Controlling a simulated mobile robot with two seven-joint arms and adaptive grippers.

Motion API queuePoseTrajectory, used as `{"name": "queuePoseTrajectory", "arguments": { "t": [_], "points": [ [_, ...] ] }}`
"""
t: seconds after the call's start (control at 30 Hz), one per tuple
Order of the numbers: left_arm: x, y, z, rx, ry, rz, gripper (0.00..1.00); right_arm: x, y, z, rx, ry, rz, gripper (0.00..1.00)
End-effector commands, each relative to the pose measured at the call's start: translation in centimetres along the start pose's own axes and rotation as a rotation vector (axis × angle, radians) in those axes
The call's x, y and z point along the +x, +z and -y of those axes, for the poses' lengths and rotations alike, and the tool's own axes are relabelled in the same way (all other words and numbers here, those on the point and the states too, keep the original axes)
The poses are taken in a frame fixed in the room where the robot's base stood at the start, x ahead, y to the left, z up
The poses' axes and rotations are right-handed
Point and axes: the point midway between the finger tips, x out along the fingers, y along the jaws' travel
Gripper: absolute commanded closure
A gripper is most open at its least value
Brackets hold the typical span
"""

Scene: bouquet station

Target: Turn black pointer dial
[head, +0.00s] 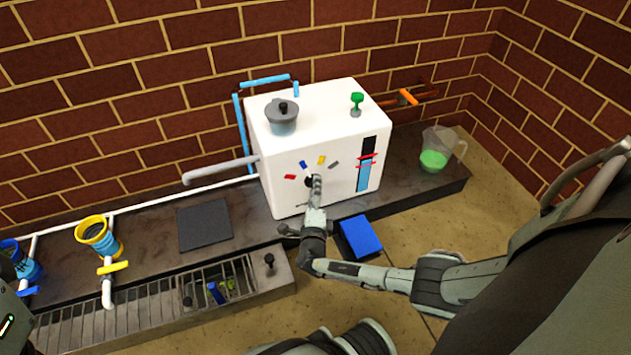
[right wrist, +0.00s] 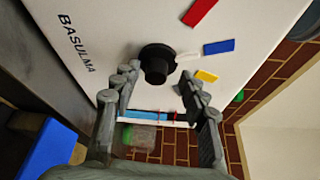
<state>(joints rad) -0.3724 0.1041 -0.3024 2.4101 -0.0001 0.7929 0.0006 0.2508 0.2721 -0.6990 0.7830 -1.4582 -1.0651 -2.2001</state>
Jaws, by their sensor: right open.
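The black pointer dial (right wrist: 157,63) is on the front face of the white box (head: 285,172). In the head view the dial (head: 309,182) is mostly hidden by my right gripper (head: 316,184). Red (head: 290,177), blue (head: 303,165), yellow (head: 321,160) and grey (head: 334,165) marks arc above it. In the right wrist view, my right gripper (right wrist: 158,78) is open, one finger toward each side of the dial. The dial sits between and just beyond the fingertips; I cannot tell whether they touch it. My left gripper is out of view.
A grey pot (head: 283,122) and a green-topped valve (head: 357,104) are on the box. A level gauge (head: 364,176) is right of the dial. A blue block (head: 361,237) lies below the box. A jug with green liquid (head: 436,152) stands at right.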

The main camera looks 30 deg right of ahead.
Motion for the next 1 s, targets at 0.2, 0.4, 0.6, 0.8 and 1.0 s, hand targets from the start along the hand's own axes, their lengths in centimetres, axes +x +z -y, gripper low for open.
{"name": "queuePoseTrajectory", "arguments": {
  "t": [0.2,0.4,0.6,0.8,1.0],
  "points": [
    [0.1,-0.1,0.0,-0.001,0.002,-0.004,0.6,-0.2,0.4,2.9,0.003,-0.005,0.001,0.56],
    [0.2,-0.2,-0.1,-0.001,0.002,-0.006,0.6,-0.1,0.9,6.9,0.001,-0.015,-0.002,0.56],
    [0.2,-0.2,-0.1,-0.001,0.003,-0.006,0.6,-0.4,1.3,9.1,-0.002,-0.01,-0.002,0.56],
    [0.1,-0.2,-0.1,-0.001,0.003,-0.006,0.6,-0.6,1.5,9.6,-0.003,-0.004,-0.001,0.56],
    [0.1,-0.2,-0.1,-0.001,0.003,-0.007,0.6,-0.6,1.5,9.5,-0.002,-0.002,0.0,0.56]
  ]
}}
